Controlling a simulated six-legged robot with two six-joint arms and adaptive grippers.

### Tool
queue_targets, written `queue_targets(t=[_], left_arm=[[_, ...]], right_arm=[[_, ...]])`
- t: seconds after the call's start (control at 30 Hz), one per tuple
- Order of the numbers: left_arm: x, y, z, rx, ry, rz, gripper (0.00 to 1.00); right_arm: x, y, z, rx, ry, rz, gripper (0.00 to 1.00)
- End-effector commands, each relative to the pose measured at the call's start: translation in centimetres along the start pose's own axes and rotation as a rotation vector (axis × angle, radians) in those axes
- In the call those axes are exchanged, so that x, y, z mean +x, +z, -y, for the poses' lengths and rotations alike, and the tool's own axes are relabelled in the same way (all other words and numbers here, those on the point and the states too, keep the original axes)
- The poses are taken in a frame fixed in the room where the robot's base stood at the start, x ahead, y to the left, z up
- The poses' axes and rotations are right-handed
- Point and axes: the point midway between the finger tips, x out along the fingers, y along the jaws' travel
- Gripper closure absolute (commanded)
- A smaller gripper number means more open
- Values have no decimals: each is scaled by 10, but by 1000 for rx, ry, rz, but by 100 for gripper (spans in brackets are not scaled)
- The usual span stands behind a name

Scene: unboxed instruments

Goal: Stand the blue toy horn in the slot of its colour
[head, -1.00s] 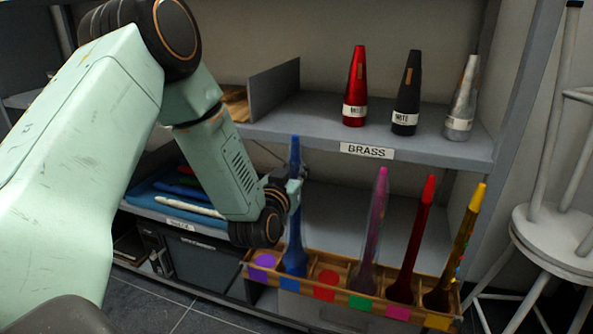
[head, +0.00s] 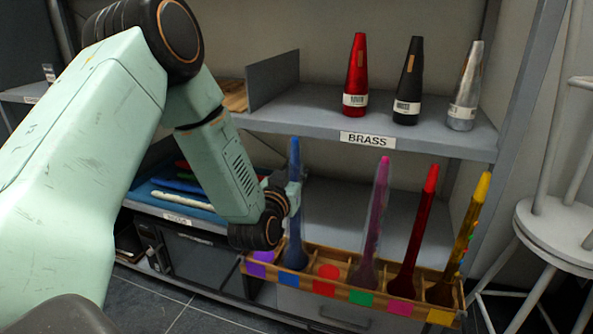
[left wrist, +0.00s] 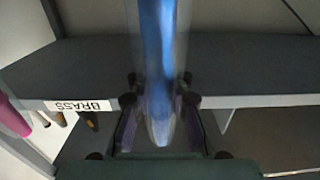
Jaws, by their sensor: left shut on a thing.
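The blue toy horn (head: 294,215) stands nearly upright, its wide bell end down in the compartment behind the blue label (head: 288,283) of the wooden rack (head: 345,292). Whether the bell rests on the compartment floor I cannot tell. My left gripper (head: 294,195) is shut on the horn's tube at about mid-height. In the left wrist view the blue horn (left wrist: 158,65) runs down between the fingers of the left gripper (left wrist: 160,112). My right gripper is not in view.
A magenta horn (head: 376,215), a red horn (head: 420,225) and a yellow horn (head: 467,230) stand to the right in the rack. A shelf marked BRASS (head: 367,139) holds three cones above. A stool (head: 560,235) stands at the right.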

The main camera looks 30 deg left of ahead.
Motion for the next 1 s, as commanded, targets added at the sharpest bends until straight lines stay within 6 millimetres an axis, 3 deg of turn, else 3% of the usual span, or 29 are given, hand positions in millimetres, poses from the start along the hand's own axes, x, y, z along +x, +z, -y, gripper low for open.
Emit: queue_targets(t=[1.0], left_arm=[[2,14,0,0,0,-1,100]], right_arm=[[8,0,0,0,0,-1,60]])
